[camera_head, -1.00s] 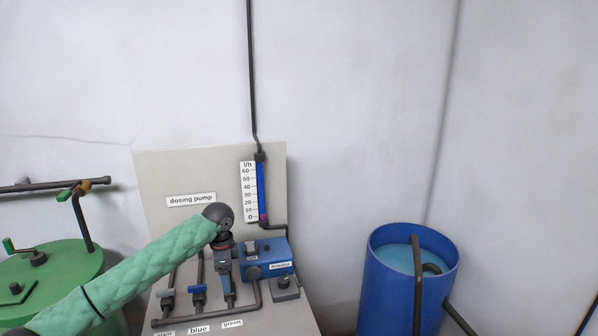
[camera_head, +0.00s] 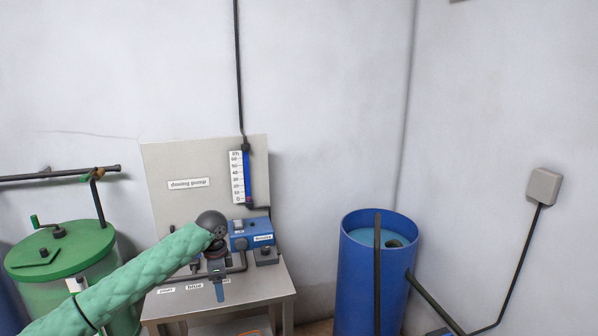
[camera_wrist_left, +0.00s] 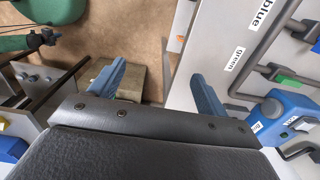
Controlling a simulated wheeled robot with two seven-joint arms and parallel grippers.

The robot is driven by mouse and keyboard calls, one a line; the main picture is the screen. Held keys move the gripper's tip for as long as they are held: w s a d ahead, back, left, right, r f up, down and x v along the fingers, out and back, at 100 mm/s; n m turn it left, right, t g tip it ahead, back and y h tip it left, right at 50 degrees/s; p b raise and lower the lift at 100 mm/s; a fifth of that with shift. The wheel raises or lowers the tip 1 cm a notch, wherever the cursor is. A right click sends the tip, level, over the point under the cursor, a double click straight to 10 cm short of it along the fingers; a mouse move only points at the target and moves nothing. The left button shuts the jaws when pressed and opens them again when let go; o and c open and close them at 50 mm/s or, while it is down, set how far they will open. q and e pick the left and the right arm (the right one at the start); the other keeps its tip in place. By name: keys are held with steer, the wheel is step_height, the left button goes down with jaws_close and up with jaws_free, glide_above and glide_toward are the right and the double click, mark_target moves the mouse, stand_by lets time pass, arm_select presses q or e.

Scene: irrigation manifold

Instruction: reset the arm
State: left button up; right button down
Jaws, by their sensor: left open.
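My left arm, in a green quilted sleeve, comes in from the lower left in the head view. Its gripper (camera_head: 219,289) points down in front of the dosing-pump bench (camera_head: 240,287). In the left wrist view the two blue fingers of the left gripper (camera_wrist_left: 157,90) stand wide apart with nothing between them. The bench edge lies by the right finger, and brown floor shows below the gap. My right gripper is in neither view.
The blue dosing pump (camera_head: 251,234) sits on the bench behind the gripper, near the flow meter (camera_head: 238,178). A green-lidded tank (camera_head: 75,255) stands left. A blue barrel (camera_head: 356,283) stands right. In the wrist view, a green-handled valve (camera_wrist_left: 285,80) is at right.

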arm_select(q)
steer(key=s+d+f+n+t+h+b, duration=0.15)
steer(key=s+f, duration=0.25)
steer(key=f, duration=1)
steer(key=s+d+f+n, duration=0.3)
steer(key=s+f, duration=0.2)
steer(key=f, duration=0.9)
steer(key=s+d+f+n+h+b, duration=0.15)
steer(key=s+f, duration=0.25)
steer(key=f, duration=1)
steer(key=s+f+n+y+b, duration=0.1)
steer(key=s+f+n, duration=0.3)
steer(key=s+f, duration=1.4)
steer(key=s+f+n, duration=0.1)
steer(key=s+f, duration=0.2)
steer(key=s, duration=0.4)
steer(key=s+a+f+n+y+b, duration=0.1)
steer(key=s+f, duration=0.3)
steer(key=s, duration=0.4)
steer(key=s+a+f, duration=0.1)
steer(key=s+f, duration=0.3)
steer(key=s, duration=0.3)
steer(key=shift+s+a+f+n+y, duration=0.2)
steer(key=shift+f+n+y, duration=0.1)
steer(key=shift+n, duration=0.1)
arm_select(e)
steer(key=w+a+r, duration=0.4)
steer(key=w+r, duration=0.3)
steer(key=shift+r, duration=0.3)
